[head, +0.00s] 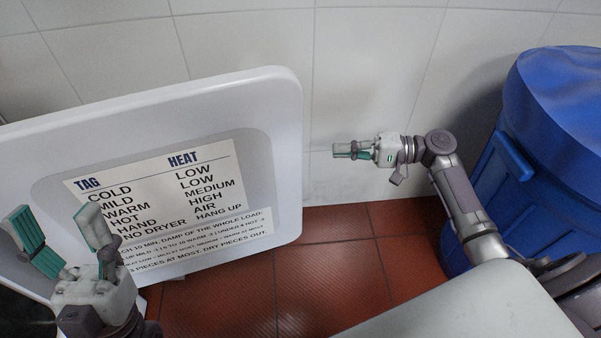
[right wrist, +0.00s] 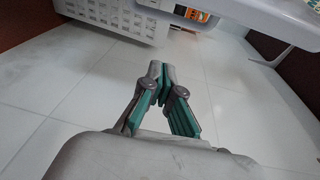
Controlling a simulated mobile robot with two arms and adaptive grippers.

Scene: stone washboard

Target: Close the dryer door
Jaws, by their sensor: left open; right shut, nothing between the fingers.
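The dryer door (head: 277,120) is a white rounded panel with a label of heat settings, standing out at the left of the head view. The dryer body cannot be made out for sure there; a dark area shows at the lower left edge. My left gripper (head: 60,228) is open in front of the door's lower left part, its fingers pointing up and covering some of the label. I cannot tell whether it touches the door. My right gripper (head: 340,150) is shut and empty, to the right of the door's edge and apart from it. It also shows shut in the right wrist view (right wrist: 160,70).
A blue bin (head: 550,130) with a lid stands at the right, behind my right arm. A white tiled wall (head: 370,50) is at the back. Red-brown floor tiles (head: 330,270) are clear below the door. The right wrist view shows white furniture (right wrist: 120,18) at the top.

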